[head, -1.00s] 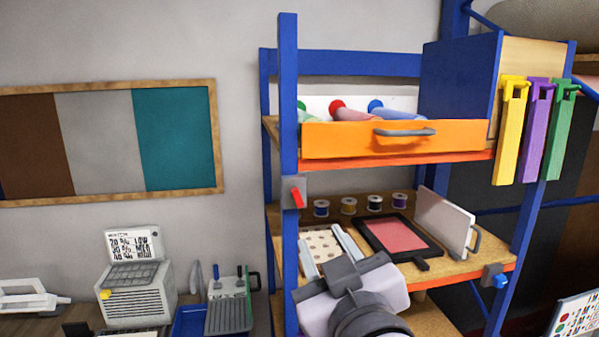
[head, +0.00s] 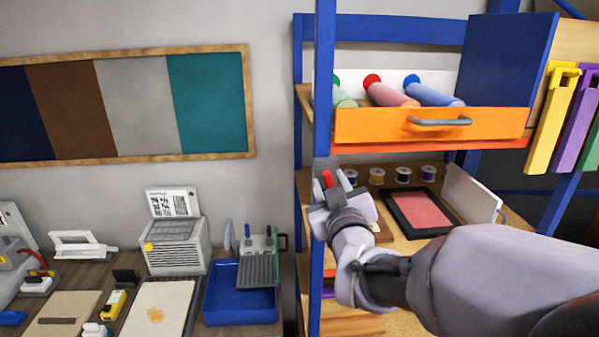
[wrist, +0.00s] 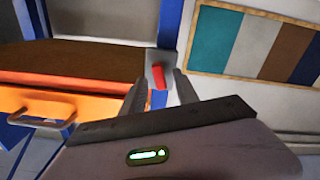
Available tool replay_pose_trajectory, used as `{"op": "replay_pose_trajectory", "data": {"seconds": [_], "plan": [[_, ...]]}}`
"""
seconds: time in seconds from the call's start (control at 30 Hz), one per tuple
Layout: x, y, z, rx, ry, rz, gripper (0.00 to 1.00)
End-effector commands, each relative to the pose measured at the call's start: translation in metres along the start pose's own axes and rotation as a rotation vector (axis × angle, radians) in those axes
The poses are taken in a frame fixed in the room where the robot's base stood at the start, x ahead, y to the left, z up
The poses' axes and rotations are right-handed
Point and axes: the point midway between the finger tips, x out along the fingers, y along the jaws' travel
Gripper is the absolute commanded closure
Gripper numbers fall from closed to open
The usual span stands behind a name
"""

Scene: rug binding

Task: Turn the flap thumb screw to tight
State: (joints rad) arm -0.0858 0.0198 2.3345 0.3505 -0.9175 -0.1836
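A red lever-like piece (head: 327,178) on a grey plate, fixed to the blue front-left post of the shelf rack, looks like the thumb screw; no label confirms this. In the wrist view the red piece (wrist: 158,76) stands slightly tilted on its grey plate (wrist: 152,57). My gripper (head: 332,182) is at this post, with its fingers apart. In the wrist view my gripper (wrist: 161,80) has one finger on each side of the red piece, with gaps visible. I cannot tell how deep the piece lies between the fingers.
An orange drawer (head: 375,125) with coloured rolls sits above my gripper. The shelf below holds thread spools (head: 403,175), a red-and-black frame (head: 418,212) and an upright pale panel (head: 472,195). Left is a bench with a blue tray (head: 240,306) and a grey box device (head: 178,246).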

Motion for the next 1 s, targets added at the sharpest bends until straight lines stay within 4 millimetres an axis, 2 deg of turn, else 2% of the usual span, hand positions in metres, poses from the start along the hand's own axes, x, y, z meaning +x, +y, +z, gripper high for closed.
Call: {"op": "replay_pose_trajectory", "data": {"seconds": [0.07,0.23,0.67,1.0], "plan": [[-0.0002,0.0000,0.0001,0.000,0.000,0.000,0.66],[-0.0004,0.0000,0.0001,0.000,-0.001,0.000,0.99],[-0.0005,-0.0010,0.0033,0.041,0.001,0.001,1.00],[-0.0008,-0.0021,0.0092,0.286,0.004,0.001,1.00]]}}
